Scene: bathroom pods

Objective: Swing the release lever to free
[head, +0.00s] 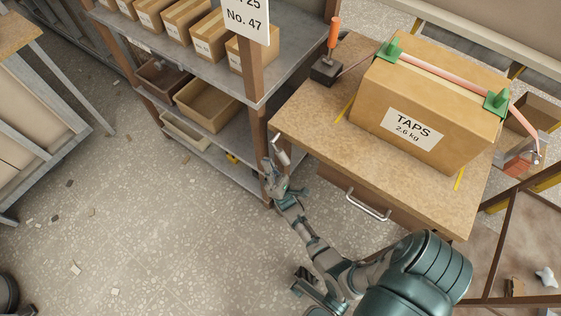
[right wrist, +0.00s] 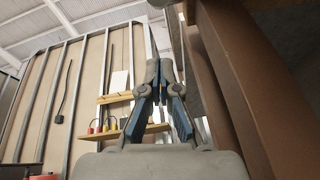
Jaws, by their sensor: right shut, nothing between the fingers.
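The release lever (head: 333,34) has an upright orange handle on a dark block (head: 325,70) at the back left corner of the worktable. A pink strap (head: 445,71) runs from near this block over a carton labelled TAPS (head: 425,105), through green corner pieces (head: 391,49). My right gripper (head: 272,170) is beside the table's left edge, in front of the lever and apart from it. The right wrist view shows its fingers (right wrist: 160,82) shut together and empty. The lever is not visible in that view. My left gripper is out of view.
A metal shelf unit (head: 300,72) with cartons and bins stands left of the table, its post close to my right gripper. The table (head: 350,150) has a drawer handle (head: 368,206) in front. The floor at left is mostly open.

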